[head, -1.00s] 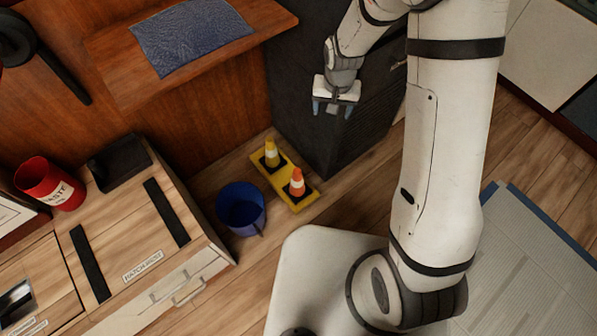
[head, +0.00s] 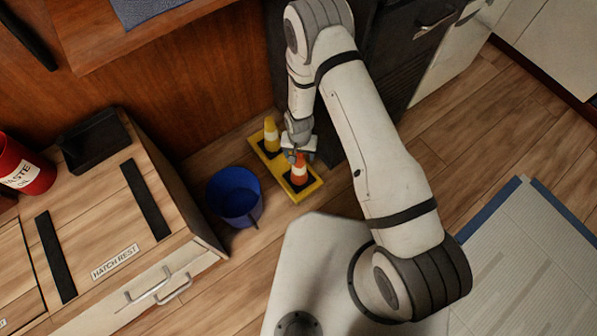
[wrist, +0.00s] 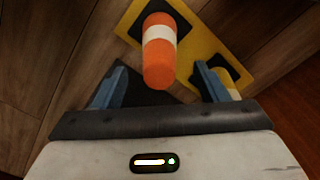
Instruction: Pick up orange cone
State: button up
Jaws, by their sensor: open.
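The orange cone (head: 298,170) with a white band stands on a black base on a yellow tray (head: 304,190) on the floor. In the wrist view the orange cone (wrist: 158,55) rises between and just beyond my gripper's blue fingertips. My gripper (head: 298,154) is open and empty, low over the tray beside the cone's top. In the wrist view my gripper (wrist: 155,85) has its two fingers wide apart. The yellow cone (head: 271,134) with a pale band stands at the tray's other end, and part of it shows by the right finger in the wrist view.
A blue bucket (head: 235,196) stands on the floor just left of the tray. A wooden hatch-rest cabinet (head: 112,225) is further left, with a red waste bin (head: 25,168) at the far left. A dark cabinet (head: 390,65) stands behind my arm.

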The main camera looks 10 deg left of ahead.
aim_at(299, 168)
notch_tip(299, 168, down, 5)
jog(key=shift+s+r+b, duration=0.1)
jog(key=shift+b, duration=0.95)
jog(key=shift+c, duration=0.2)
grip_shut()
